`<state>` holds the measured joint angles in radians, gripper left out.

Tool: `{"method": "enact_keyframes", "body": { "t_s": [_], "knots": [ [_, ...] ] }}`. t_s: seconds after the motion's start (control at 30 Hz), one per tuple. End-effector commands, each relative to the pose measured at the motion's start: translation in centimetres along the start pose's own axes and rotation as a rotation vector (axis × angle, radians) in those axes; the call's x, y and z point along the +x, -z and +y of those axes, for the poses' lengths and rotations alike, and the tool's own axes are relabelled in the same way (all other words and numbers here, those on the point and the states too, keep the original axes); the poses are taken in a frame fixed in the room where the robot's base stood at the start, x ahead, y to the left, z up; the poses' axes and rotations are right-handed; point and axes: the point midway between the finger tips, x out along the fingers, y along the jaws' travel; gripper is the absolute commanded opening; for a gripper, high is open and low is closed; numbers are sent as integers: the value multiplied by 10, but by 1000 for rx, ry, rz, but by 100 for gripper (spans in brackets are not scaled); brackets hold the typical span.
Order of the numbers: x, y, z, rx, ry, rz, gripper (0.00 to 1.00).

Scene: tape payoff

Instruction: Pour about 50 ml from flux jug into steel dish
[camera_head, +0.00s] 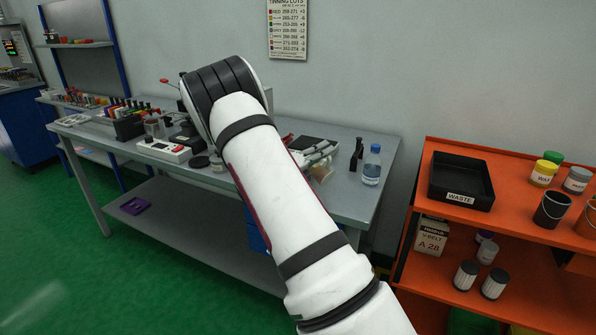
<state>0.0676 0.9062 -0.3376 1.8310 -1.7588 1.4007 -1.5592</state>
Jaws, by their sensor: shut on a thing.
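My gripper (318,156) shows only in part as grey metal parts beyond my raised white arm, over the right half of the grey workbench. It is shut on a small pale amber vessel (326,171), which looks like the flux jug. My arm covers part of it, so its tilt and level cannot be told. I cannot make out the steel dish; my arm hides the middle of the bench.
On the grey bench (376,190) stand a blue-capped bottle (372,166), a black upright tool (356,155), a white device (164,149) and a crowded rack at left. An orange shelf (420,200) at right bears a black waste tray (461,203) and several pots.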

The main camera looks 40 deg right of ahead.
Motion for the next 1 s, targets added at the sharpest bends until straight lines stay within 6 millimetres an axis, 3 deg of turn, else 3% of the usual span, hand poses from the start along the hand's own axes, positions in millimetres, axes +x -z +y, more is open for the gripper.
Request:
{"method": "enact_keyframes", "body": {
  "t_s": [0.6, 0.77, 0.9, 1.0],
  "knots": [
    [0, -2, 1, -36, 1, -7, 0],
    [1, 12, -7, 181, 0, 34, 0],
    [-2, 27, 9, 353, -1, 68, 0],
    [-2, 28, 10, 381, -1, 73, 0]
  ]
}}
